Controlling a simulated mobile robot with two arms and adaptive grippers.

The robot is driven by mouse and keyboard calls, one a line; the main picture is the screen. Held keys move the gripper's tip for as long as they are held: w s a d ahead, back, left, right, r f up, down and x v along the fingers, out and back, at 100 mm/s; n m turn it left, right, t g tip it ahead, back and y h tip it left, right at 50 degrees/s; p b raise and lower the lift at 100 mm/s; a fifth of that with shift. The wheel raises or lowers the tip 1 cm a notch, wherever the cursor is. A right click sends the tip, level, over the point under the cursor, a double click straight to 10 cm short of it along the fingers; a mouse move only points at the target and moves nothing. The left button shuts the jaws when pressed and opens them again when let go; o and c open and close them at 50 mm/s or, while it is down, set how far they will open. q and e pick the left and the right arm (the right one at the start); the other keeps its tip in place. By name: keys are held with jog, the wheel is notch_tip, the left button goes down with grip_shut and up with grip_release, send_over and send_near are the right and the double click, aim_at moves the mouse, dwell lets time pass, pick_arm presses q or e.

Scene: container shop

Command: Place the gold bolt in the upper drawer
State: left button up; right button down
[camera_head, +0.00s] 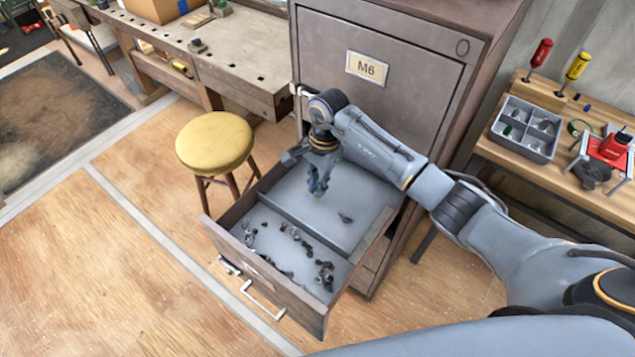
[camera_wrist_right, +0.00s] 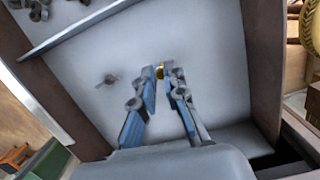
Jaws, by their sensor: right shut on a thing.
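My right gripper (camera_head: 318,188) reaches down into the open drawer (camera_head: 265,278) of the grey cabinet (camera_head: 400,95), over its rear compartment. In the right wrist view the blue fingertips (camera_wrist_right: 162,85) are shut on the gold bolt (camera_wrist_right: 160,72). Only a small gold part shows between the tips, above the light drawer floor; I cannot tell whether it touches the floor. The bolt cannot be made out in the head view. My left gripper is not in view.
A divider (camera_head: 300,232) splits the drawer. Several dark bolts lie in the front compartment, and one dark piece (camera_head: 345,218) lies in the rear one. A yellow stool (camera_head: 214,142) stands to the left. A side bench (camera_head: 500,135) with a parts tray (camera_head: 526,128) stands right.

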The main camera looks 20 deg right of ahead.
jog(key=shift+f+b, duration=0.25)
jog(key=shift+b, duration=0.05)
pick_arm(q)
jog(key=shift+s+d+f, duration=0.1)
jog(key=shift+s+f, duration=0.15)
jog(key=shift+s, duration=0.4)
pick_arm(e)
jog(key=c, duration=1.4)
grip_release()
jog(key=shift+r, duration=0.1)
jog(key=shift+r+p, duration=0.2)
jog(key=shift+p, duration=0.1)
jog(key=shift+w+d+r, duration=0.1)
jog(key=shift+w+r, duration=0.05)
jog(key=shift+r, duration=0.15)
pick_arm(q)
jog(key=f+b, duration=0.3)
jog(key=b, duration=0.1)
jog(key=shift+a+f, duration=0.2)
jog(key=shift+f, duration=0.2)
pick_arm(e)
notch_tip(320, 180, up, 11)
jog(key=d, duration=0.1)
jog(key=shift+w+d, duration=0.15)
jog(key=shift+w, duration=0.25)
jog(key=shift+r, duration=0.1)
